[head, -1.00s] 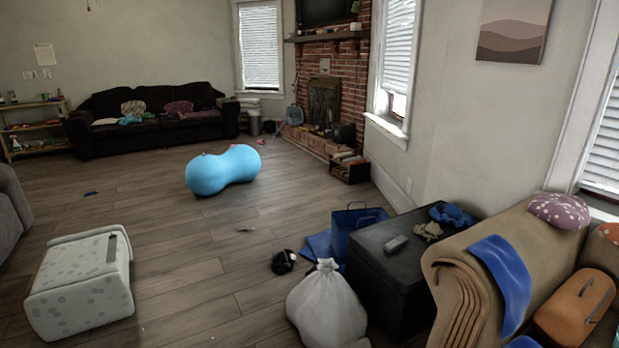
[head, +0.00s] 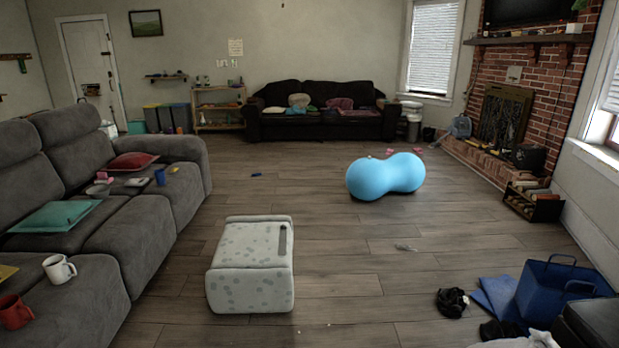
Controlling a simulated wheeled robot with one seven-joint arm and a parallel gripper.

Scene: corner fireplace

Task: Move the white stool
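The white stool (head: 250,268) is a blocky, pale piece with grey spots. It stands on the wooden floor left of the picture's middle, fairly near, in front of the grey sofa's end. A dark grey strip (head: 283,240) lies along its right upper edge. Nothing is touching it that I can see, and floor shows on its right and far sides. My gripper and arm are not in the head view.
A grey sofa (head: 140,235) with mugs and cushions stands to the left. A blue peanut ball (head: 385,177) lies beyond the stool to the right. Blue bags (head: 555,290) and a black item (head: 452,302) lie at the lower right. Mid-floor is mostly clear.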

